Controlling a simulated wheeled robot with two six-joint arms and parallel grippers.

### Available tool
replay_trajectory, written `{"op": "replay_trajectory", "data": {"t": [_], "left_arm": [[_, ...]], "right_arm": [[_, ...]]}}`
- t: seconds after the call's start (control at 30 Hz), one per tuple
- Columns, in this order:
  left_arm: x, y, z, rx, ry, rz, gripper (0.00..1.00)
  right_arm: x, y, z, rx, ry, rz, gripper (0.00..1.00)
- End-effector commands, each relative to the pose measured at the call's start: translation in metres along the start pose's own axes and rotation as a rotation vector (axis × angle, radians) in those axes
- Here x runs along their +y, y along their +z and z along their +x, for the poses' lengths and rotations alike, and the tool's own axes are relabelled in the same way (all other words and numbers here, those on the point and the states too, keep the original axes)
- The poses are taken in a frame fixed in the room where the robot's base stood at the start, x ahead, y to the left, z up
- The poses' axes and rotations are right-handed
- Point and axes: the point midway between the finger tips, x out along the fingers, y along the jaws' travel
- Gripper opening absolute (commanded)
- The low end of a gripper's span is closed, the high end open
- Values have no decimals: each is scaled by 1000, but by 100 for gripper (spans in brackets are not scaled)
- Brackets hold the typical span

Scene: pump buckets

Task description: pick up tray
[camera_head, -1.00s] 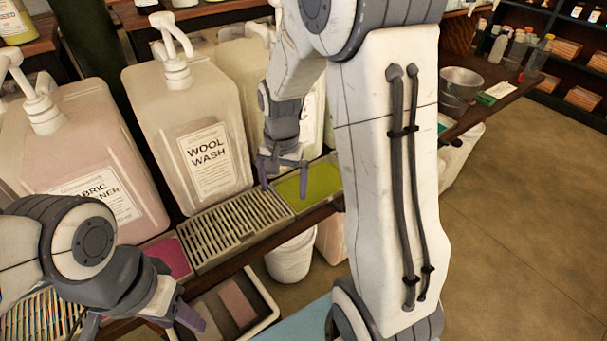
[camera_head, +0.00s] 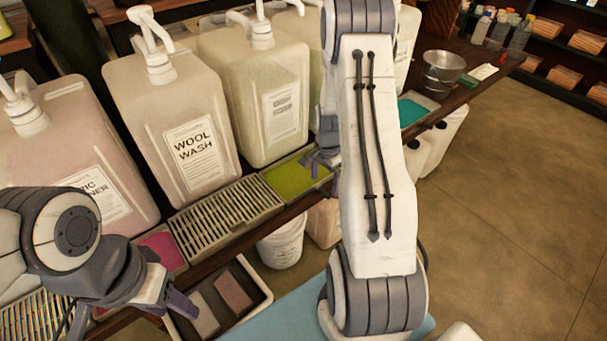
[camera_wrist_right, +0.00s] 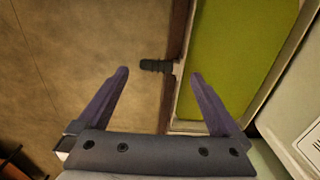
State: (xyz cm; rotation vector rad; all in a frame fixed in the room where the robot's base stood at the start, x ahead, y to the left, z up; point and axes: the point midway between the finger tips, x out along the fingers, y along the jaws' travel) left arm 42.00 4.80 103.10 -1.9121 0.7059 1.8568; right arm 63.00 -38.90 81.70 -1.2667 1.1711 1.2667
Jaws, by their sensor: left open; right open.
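A shallow tray with a yellow-green bottom (camera_head: 291,180) sits at the shelf's front edge, right of a slatted tray (camera_head: 228,213). My right gripper (camera_head: 314,164) is by its right end, partly hidden by my arm. In the right wrist view my right gripper (camera_wrist_right: 158,85) is open and empty. One finger overlaps the green tray (camera_wrist_right: 232,60) in the picture; the other is over the floor side. I cannot tell whether the finger touches the tray. My left gripper (camera_head: 135,315) is open and empty at the lower left.
Large jugs, including the Wool Wash jug (camera_head: 170,120), stand right behind the trays. A dark peg (camera_wrist_right: 156,66) sticks out from the shelf edge between my right fingers. A teal tray (camera_head: 412,110) and metal bucket (camera_head: 441,72) are farther right. A white bucket (camera_head: 283,245) is below.

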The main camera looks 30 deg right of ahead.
Motion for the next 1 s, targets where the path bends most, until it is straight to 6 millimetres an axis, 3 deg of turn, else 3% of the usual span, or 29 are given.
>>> {"op": "replay_trajectory", "data": {"t": [0.2,0.47,0.57,0.7,0.73,1.0], "left_arm": [[0,0,-5,0,0,0,50],[0,0,-5,0,0,0,50],[0,0,-5,0,0,0,50],[0,0,-5,0,0,0,50],[0,0,-5,0,0,0,50],[0,0,-5,0,0,0,50]], "right_arm": [[-1,2,28,-1,1,0,100],[-1,2,32,0,0,0,100],[-1,2,31,0,0,0,69],[-1,2,31,0,0,0,16],[-2,1,31,1,-2,0,12],[-2,1,29,2,-3,0,12]]}}
